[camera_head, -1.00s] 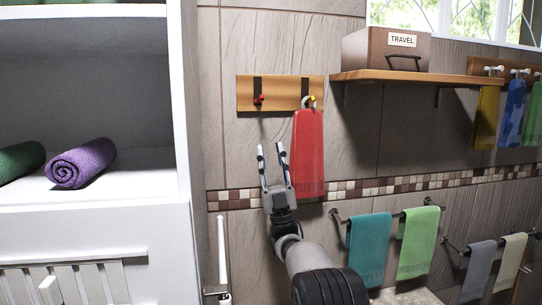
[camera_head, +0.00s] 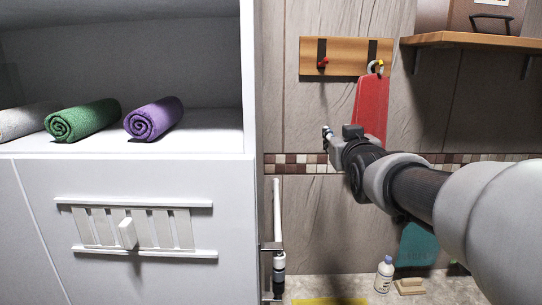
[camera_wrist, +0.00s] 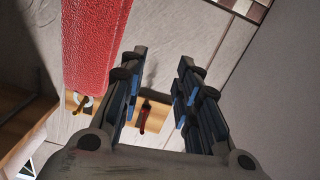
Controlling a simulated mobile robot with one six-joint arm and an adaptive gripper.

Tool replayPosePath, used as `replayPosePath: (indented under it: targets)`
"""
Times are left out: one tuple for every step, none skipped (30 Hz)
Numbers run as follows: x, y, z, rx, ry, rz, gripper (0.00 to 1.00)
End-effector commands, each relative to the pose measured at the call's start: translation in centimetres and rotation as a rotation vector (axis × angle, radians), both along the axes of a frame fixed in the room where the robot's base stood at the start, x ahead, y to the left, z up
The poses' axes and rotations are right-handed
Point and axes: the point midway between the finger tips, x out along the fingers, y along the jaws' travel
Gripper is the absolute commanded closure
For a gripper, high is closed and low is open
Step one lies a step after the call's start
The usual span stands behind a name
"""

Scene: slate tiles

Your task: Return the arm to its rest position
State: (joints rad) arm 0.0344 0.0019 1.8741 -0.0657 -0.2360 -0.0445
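My gripper (camera_wrist: 162,85) is open and empty in the wrist view, its two fingers well apart. In the head view my gripper (camera_head: 328,133) is seen along the arm, in front of the tiled wall and left of the red towel. The red towel (camera_head: 371,105) hangs from the right hook of a wooden hook board (camera_head: 345,52); the arm hides its lower part. The towel (camera_wrist: 92,45) also shows in the wrist view, beside the left finger and apart from it. The left red-tipped hook (camera_head: 322,63) is bare.
A white cabinet (camera_head: 150,175) at left holds rolled green (camera_head: 84,119) and purple (camera_head: 154,118) towels. A wooden shelf (camera_head: 470,41) juts out at upper right. A white pole (camera_head: 278,215) is beside the cabinet.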

Motion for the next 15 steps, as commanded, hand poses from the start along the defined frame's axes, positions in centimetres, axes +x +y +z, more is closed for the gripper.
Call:
replayPosePath:
  targets:
    - [-3.4, 0.2, -1.8, 0.012, 0.1, -0.005, 0.7]
    - [-5.3, 0.2, -3.2, 0.019, 0.165, -0.009, 0.7]
    - [-7.8, 0.3, -5.1, 0.028, 0.246, -0.013, 0.7]
    - [-9.7, 0.4, -6.5, 0.035, 0.304, -0.016, 0.7]
    - [-11.5, 0.4, -7.8, 0.041, 0.36, -0.019, 0.7]
    - [-14.1, 0.5, -9.7, 0.048, 0.434, -0.022, 0.7]
    - [-16.0, 0.6, -11.0, 0.053, 0.487, -0.025, 0.7]
    - [-17.9, 0.7, -12.2, 0.057, 0.539, -0.027, 0.7]
    - [-20.5, 0.8, -13.9, 0.063, 0.606, -0.031, 0.7]
    - [-22.4, 0.9, -15.2, 0.068, 0.657, -0.032, 0.7]
    - [-24.3, 1.0, -16.4, 0.073, 0.705, -0.035, 0.7]
    - [-26.8, 1.1, -17.9, 0.078, 0.766, -0.038, 0.7]
    - [-28.5, 1.1, -18.9, 0.082, 0.809, -0.04, 0.7]
    - [-30.2, 1.2, -19.9, 0.085, 0.85, -0.041, 0.7]
    - [-32.2, 1.3, -21.1, 0.089, 0.9, -0.043, 0.7]
